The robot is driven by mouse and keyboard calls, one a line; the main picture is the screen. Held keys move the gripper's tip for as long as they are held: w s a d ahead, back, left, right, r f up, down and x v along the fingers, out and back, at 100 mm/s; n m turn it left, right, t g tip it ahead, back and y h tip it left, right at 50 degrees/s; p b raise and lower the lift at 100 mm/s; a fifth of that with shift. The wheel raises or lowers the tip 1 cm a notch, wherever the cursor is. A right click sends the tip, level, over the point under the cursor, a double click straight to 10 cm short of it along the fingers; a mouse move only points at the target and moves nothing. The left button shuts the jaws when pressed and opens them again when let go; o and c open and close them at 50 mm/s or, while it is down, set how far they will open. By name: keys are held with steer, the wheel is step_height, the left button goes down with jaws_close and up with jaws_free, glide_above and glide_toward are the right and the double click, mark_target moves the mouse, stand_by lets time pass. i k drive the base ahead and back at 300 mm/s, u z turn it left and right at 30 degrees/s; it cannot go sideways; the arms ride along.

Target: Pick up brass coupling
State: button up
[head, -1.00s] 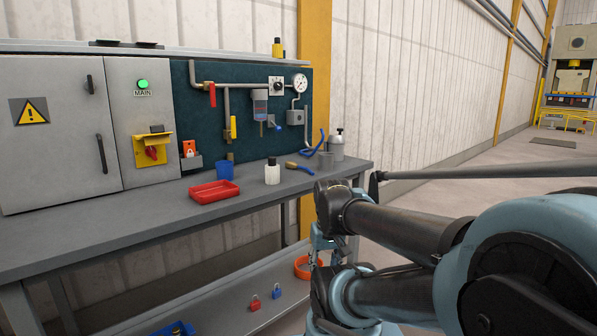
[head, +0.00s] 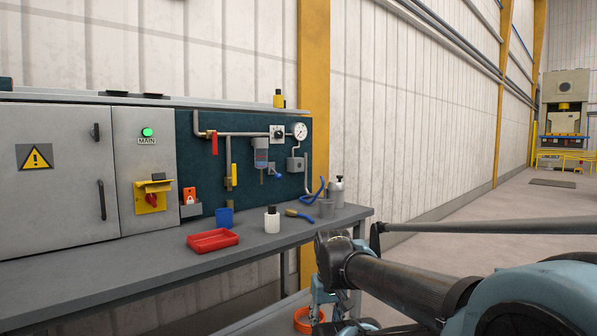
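I cannot make out a brass coupling for sure. A small item with a yellow-brown end (head: 293,213) lies on the grey workbench (head: 150,274), right of a white bottle with a black cap (head: 272,221); it is too small to identify. My gripper (head: 318,312) hangs low at the bench's right end, partly hidden behind my arm and cut by the lower edge. Its fingers do not show clearly, and I see nothing held in it.
On the bench stand a red tray (head: 213,240), a blue cup (head: 225,217), a grey cup (head: 326,208) and a grey bottle (head: 337,189). An orange ring (head: 307,320) lies below. Pipes and a gauge (head: 299,131) are behind.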

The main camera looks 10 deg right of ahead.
mark_target(291, 211)
steer(key=u, duration=1.15)
steer(key=i, duration=0.35)
steer(key=z, duration=1.25)
